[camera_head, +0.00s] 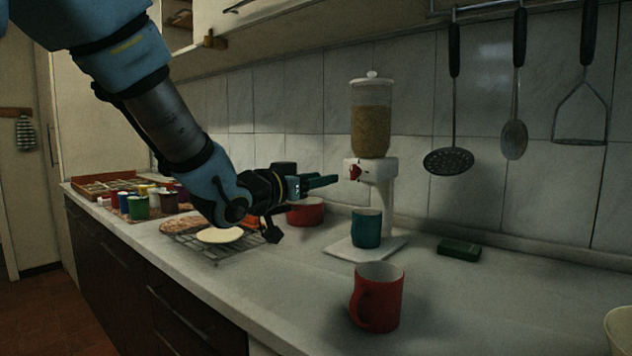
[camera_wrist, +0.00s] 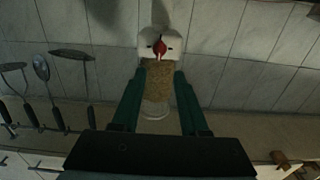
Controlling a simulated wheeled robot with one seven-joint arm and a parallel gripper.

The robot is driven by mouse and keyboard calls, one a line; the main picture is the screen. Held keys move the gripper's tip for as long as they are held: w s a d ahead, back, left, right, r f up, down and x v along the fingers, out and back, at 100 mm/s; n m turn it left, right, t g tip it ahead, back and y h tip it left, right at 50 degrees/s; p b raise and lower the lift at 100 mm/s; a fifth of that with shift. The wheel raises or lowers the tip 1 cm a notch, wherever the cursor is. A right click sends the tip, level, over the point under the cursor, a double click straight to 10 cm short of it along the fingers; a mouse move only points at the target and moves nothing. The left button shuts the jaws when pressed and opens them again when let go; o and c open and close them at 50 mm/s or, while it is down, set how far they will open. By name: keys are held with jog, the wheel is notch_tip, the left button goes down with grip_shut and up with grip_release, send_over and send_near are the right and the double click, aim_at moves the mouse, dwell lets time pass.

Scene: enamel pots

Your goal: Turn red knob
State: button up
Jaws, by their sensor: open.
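The red knob (camera_head: 355,172) is on the front of the white housing of a dispenser (camera_head: 371,118), below its clear container of grain. In the wrist view the red knob (camera_wrist: 152,52) lies between and beyond the two fingers, and the picture is upside down. My gripper (camera_head: 325,182) is just left of the knob in the head view, with its fingers pointing toward it. In the wrist view my gripper (camera_wrist: 154,82) is open, its green fingers apart with nothing held. I see no contact between the fingers and the knob.
A teal mug (camera_head: 366,228) stands on the dispenser's white base below the housing. A red mug (camera_head: 377,298) stands nearer on the counter. A red pot (camera_head: 305,212) and a wire rack (camera_head: 200,246) lie below my arm. Utensils (camera_head: 450,110) hang on the wall at right.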

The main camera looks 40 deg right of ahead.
aim_at(352, 171)
jog(key=p+x, duration=0.2)
jog(key=x, duration=0.8)
jog(key=shift+w+d, duration=0.1)
jog(key=shift+d, duration=0.25)
grip_shut()
